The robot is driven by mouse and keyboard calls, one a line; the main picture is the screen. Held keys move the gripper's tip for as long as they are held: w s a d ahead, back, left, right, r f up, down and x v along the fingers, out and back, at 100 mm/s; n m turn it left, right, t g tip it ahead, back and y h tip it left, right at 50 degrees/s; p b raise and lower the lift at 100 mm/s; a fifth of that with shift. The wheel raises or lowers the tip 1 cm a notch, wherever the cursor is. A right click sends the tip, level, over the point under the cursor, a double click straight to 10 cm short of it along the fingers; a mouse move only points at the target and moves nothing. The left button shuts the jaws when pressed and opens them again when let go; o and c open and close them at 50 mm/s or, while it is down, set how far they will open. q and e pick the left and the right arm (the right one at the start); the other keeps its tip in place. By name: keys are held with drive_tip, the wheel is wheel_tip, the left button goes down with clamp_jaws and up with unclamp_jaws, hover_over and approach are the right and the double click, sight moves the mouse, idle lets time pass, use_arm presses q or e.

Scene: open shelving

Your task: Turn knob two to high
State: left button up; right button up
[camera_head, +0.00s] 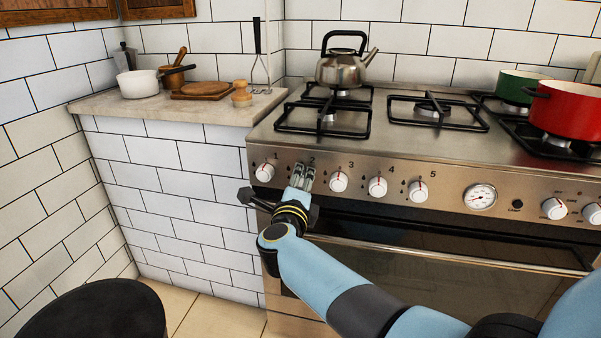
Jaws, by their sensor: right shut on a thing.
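The stove's front panel (455,196) carries a row of white knobs with red marks and printed numbers. Knob one (264,172), knob three (338,181), knob four (377,187) and knob five (418,191) are in plain view. My right gripper (302,177) is at the panel just under the printed 2, shut on knob two, which its fingers hide. The angle of knob two cannot be seen. My left gripper is not in view.
The oven handle (450,254) runs below the knobs, under my right arm. A kettle (341,68), a red pot (566,110) and a green pot (518,86) stand on the hob. A counter (200,108) with a white pan (138,84) is at left. A dark round seat (95,315) stands lower left.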

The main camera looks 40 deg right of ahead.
drive_tip(key=shift+a+r+n+g+p, duration=0.1)
drive_tip(key=shift+n+g+p, duration=0.25)
drive_tip(key=shift+n+p, duration=1.75)
drive_tip(key=shift+n+g+p, duration=0.35)
drive_tip(key=shift+n+p, duration=1.1)
drive_tip(key=shift+n, duration=1.15)
drive_tip(key=o, duration=1.2)
drive_tip(key=shift+c, duration=0.2)
